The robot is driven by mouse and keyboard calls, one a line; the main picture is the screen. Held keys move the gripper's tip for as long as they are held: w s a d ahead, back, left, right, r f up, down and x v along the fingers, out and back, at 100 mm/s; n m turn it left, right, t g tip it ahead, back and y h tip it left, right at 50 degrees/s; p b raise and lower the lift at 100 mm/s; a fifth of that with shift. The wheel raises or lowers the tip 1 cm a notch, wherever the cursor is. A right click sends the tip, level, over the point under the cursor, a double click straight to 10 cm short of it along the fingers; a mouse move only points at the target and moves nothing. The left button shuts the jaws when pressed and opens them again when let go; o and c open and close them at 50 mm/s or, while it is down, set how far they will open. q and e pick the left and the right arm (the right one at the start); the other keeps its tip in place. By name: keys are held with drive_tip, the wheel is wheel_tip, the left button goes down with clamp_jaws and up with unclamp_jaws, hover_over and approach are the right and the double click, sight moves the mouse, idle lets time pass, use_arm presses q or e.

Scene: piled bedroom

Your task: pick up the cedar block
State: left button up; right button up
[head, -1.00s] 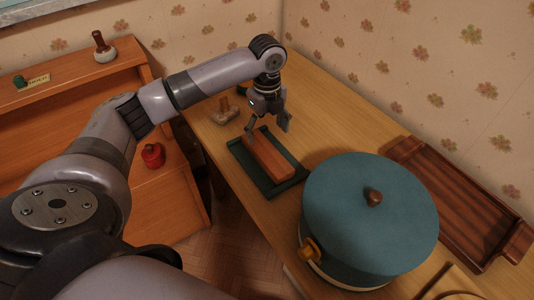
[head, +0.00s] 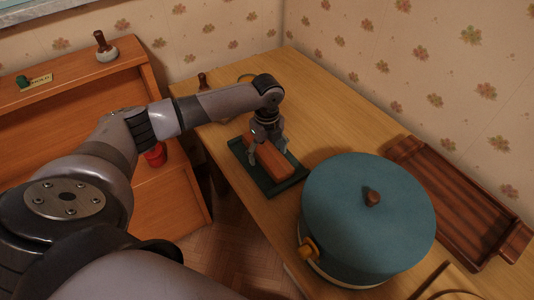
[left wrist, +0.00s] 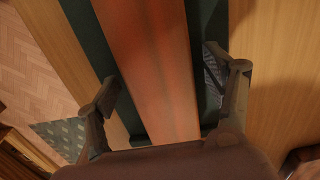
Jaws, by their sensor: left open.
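The cedar block (head: 271,163) is a long reddish-brown bar lying in a dark green tray (head: 287,184) on the wooden table. My left gripper (head: 268,158) is over the far part of the block, pointing down. In the left wrist view the block (left wrist: 152,60) runs between the two open fingers of the gripper (left wrist: 165,95), with a gap on each side. The fingertips appear low beside the block; I cannot tell whether they touch the tray. My right gripper is not in view.
A large teal round box (head: 350,210) with a brown knob stands right of the tray. A ribbed wooden tray (head: 450,200) lies farther right by the wall. A red item (head: 155,155) sits on the shelf at left. The table's far end is mostly clear.

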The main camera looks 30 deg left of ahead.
use_arm(q)
drive_tip(key=c, duration=1.5)
